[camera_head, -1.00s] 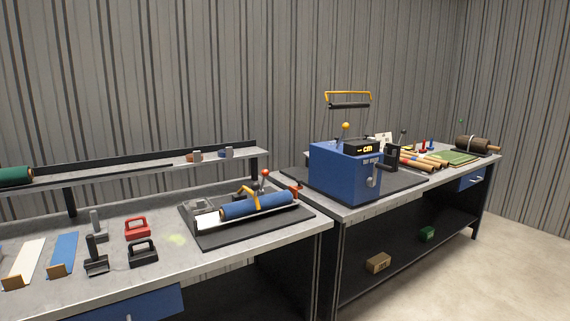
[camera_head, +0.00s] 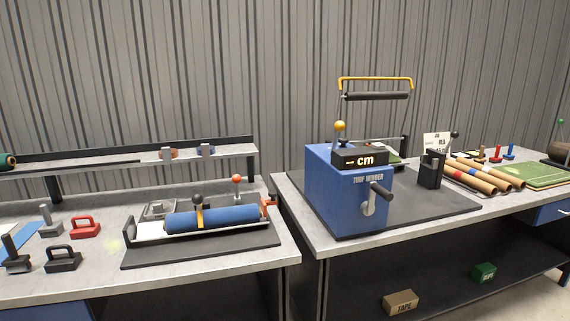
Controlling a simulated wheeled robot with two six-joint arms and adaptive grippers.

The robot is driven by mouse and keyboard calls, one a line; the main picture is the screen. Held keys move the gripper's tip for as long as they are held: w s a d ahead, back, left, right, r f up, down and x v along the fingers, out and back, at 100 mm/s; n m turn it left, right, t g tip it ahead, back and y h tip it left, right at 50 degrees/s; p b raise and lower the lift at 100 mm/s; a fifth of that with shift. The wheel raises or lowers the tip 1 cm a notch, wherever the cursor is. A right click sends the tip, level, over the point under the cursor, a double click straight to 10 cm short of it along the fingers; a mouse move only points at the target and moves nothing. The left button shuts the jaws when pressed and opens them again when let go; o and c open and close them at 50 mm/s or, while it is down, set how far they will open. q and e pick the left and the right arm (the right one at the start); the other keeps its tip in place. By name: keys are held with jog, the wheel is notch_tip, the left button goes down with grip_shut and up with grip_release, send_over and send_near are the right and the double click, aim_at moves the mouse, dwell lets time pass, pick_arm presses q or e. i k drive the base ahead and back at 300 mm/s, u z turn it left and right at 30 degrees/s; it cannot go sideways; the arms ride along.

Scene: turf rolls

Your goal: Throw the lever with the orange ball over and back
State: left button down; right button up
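The lever with the orange ball (camera_head: 340,126) stands upright on top of the blue winder box (camera_head: 332,188), at its left side. Another lever with a red-orange ball (camera_head: 237,180) stands behind the blue roll (camera_head: 212,219) on the left bench. Neither of my grippers shows in the head view.
A black roller with a yellow bar (camera_head: 376,90) stands above and behind the box. Cardboard tubes (camera_head: 486,174) and a green turf sheet (camera_head: 530,174) lie to the right. Red and black handled blocks (camera_head: 84,227) sit on the left bench. A gap separates the benches.

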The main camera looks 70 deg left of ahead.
aim_at(236, 178)
jog(key=u, duration=0.2)
jog(key=i, duration=1.15)
jog(key=u, duration=1.2)
jog(key=i, duration=0.85)
jog(key=u, duration=0.85)
